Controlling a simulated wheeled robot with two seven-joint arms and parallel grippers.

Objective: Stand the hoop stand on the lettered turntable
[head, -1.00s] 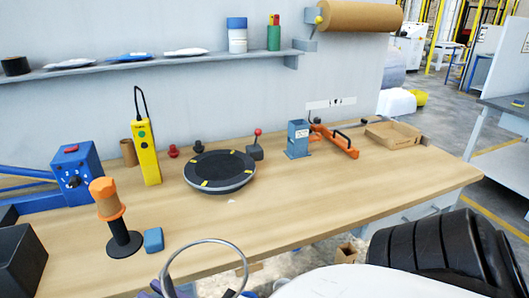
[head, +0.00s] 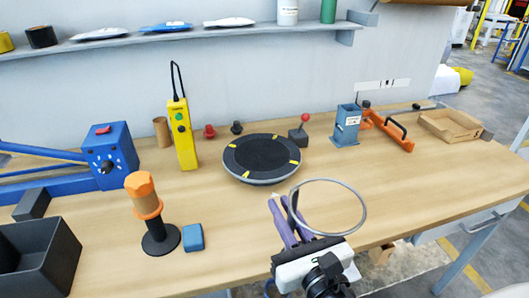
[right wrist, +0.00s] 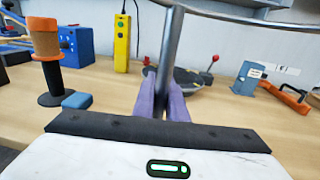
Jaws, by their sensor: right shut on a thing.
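The turntable (head: 262,160) is a dark round disc with yellow marks and a grey rim, flat on the workbench; I cannot read any letters. The hoop stand shows as a thin grey metal ring (head: 365,213) in the head view. In the right wrist view its post (right wrist: 173,45) rises between the purple fingers. My right gripper (head: 281,204) is shut on that post, in front of the turntable and toward the right. The hoop is tilted in the head view, and its base is hidden. My left gripper is not in view.
A yellow pendant (head: 182,135), a red-knobbed lever (head: 300,132) and a blue holder (head: 346,125) stand around the turntable. An orange-topped spool post (head: 147,200) and a blue block (head: 193,237) are at front left. The bench right of the turntable is mostly clear.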

